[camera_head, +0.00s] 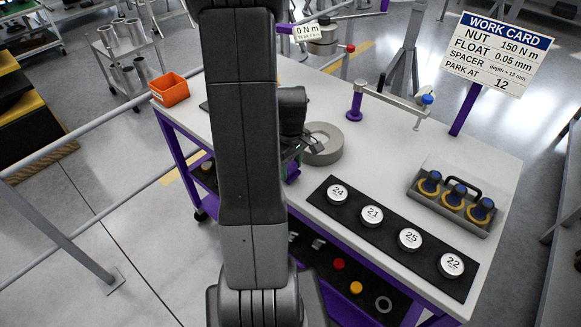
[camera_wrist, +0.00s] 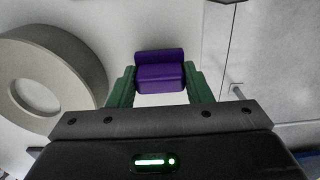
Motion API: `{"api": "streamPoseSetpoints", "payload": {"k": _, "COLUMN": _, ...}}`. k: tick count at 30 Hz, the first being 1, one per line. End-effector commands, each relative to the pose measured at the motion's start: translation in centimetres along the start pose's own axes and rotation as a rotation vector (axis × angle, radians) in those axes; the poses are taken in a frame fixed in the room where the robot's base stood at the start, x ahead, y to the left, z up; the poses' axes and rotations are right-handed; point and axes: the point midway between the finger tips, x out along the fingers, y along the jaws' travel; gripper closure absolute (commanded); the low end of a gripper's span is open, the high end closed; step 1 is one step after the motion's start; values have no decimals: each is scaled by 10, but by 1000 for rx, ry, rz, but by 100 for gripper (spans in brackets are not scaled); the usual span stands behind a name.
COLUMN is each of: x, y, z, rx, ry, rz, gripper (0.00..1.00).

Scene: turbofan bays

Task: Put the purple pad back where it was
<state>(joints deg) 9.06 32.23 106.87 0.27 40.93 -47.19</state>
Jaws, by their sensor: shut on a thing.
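The purple pad (camera_wrist: 160,75) is between the green fingers of my gripper (camera_wrist: 158,84) in the wrist view. My gripper is shut on it, with one finger on each side. In the head view my arm hides most of the gripper and the pad; a bit of purple shows just below the wrist, left of the grey ring. The pad is over or close to the white bench top (camera_head: 345,180) near its front edge. I cannot tell whether it touches the top.
A grey ring (camera_head: 323,157) lies beside my gripper, also in the wrist view (camera_wrist: 85,65). A black strip holds several numbered discs (camera_head: 372,215). A caddy (camera_head: 450,208) stands at right, an orange bin (camera_head: 170,89) at the far left corner. A purple post with an arm (camera_head: 356,102) stands behind.

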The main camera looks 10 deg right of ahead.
Motion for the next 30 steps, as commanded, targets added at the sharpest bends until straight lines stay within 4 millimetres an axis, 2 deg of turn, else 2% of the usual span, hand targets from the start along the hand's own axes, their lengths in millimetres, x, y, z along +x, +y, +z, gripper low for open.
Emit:
{"api": "streamPoseSetpoints", "payload": {"k": 4, "x": 11, "y": 0, "z": 0, "rx": 0, "ry": -1, "rz": -1, "gripper": 73}}
{"api": "streamPoseSetpoints", "payload": {"k": 15, "x": 16, "y": 0, "z": 0, "rx": 0, "ry": 0, "rz": 0, "gripper": 73}}
{"api": "streamPoseSetpoints", "payload": {"k": 16, "x": 15, "y": 0, "z": 0, "rx": 0, "ry": 0, "rz": 0, "gripper": 51}}
{"api": "streamPoseSetpoints", "payload": {"k": 19, "x": 14, "y": 0, "z": 0, "rx": 0, "ry": 0, "rz": 0, "gripper": 33}}
{"api": "streamPoseSetpoints", "payload": {"k": 30, "x": 9, "y": 0, "z": 0, "rx": 0, "ry": 0, "rz": 0, "gripper": 33}}
